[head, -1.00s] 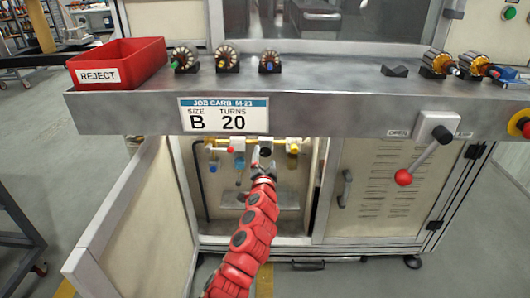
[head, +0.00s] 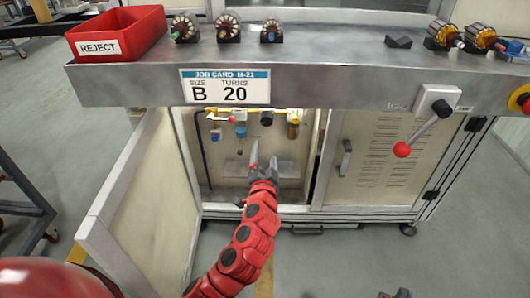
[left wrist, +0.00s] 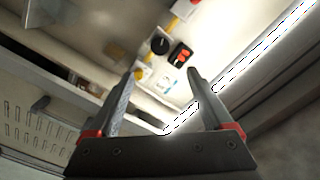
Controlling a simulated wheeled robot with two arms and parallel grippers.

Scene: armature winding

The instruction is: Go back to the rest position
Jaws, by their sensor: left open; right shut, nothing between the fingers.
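My left gripper (head: 264,164) is in front of the open lower cabinet, below the row of air fittings (head: 250,115), apart from them. Its two fingers are spread and empty. In the left wrist view the open fingers (left wrist: 160,95) have nothing between them, and a black round fitting (left wrist: 160,45) and a black-and-orange part (left wrist: 181,54) show beyond. The tip of my right gripper (head: 395,294) just shows at the bottom edge, mostly cut off; it is shut and holds nothing visible.
The cabinet door (head: 135,205) stands open at left. A shelf above carries a red reject bin (head: 117,33), several armatures (head: 228,28) and a job card (head: 226,86). A lever with a red knob (head: 402,149) juts out at right. Floor in front is clear.

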